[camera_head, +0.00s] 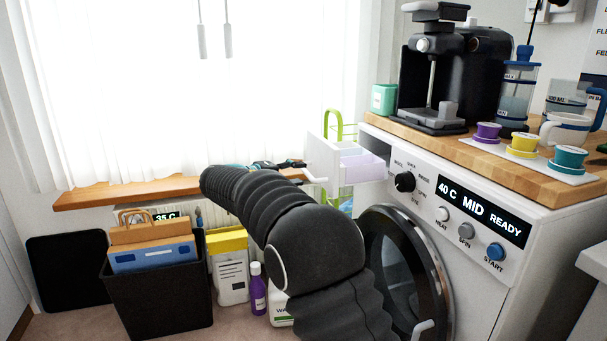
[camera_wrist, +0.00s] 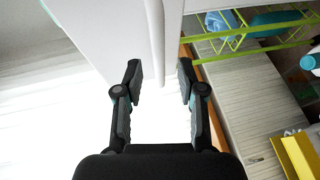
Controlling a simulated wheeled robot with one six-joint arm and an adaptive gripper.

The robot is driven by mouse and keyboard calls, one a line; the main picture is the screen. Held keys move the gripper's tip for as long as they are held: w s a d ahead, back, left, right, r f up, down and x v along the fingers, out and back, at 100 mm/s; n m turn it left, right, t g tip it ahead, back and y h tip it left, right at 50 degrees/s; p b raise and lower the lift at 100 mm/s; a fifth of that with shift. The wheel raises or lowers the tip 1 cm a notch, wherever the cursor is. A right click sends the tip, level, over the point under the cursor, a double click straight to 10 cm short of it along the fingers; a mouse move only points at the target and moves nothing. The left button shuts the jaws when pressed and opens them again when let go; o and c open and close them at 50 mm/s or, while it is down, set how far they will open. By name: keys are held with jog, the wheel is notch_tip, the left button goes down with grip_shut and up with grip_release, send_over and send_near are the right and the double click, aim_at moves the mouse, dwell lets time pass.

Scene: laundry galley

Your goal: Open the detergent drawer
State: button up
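The detergent drawer (camera_head: 325,156) stands pulled out from the upper left of the white washing machine (camera_head: 465,270), with its lilac inside (camera_head: 362,168) showing behind the white front. A small white handle (camera_head: 316,180) sticks out from the front. My gripper (camera_head: 292,165) is just left of this handle, partly hidden behind my dark arm. In the wrist view my gripper (camera_wrist: 160,72) is open. A white bar, seemingly the handle (camera_wrist: 156,40), lies ahead between the fingertips beside the white drawer front (camera_wrist: 110,35). I see no clear contact.
The round door (camera_head: 395,265) of the machine is below the drawer. A green wire rack (camera_head: 335,122) stands behind the drawer. A black bin (camera_head: 160,300), a yellow-topped box (camera_head: 229,265) and a purple bottle (camera_head: 258,290) stand on the floor at left. A wooden sill (camera_head: 120,192) runs behind.

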jog(key=v, duration=0.8)
jog(key=shift+s+a, duration=0.1)
jog(key=shift+a, duration=0.05)
notch_tip(320, 180, down, 11)
jog(key=s+a+n+g+y, duration=0.1)
jog(key=s+n+g+y, duration=0.1)
jog(key=s+n+y, duration=0.1)
jog(key=s+d+f+g+y, duration=0.2)
jog(key=s+d+f+g, duration=0.15)
jog(key=s, duration=0.25)
jog(key=s+d+r+m+y+p, duration=0.1)
jog(key=s+d+m+y, duration=0.1)
jog(key=s+d, duration=0.4)
jog(key=s+d+r+m+y+p, duration=0.1)
jog(key=s+d, duration=0.5)
jog(key=s, duration=0.9)
jog(key=s+d+r+m+t+y, duration=0.1)
jog(key=s+d+r+m+y, duration=0.2)
jog(key=s+d+m, duration=0.3)
jog(key=shift+s+d+m+y+p, duration=0.15)
jog(key=shift+s+m+y+p, duration=0.4)
jog(key=shift+s, duration=2.25)
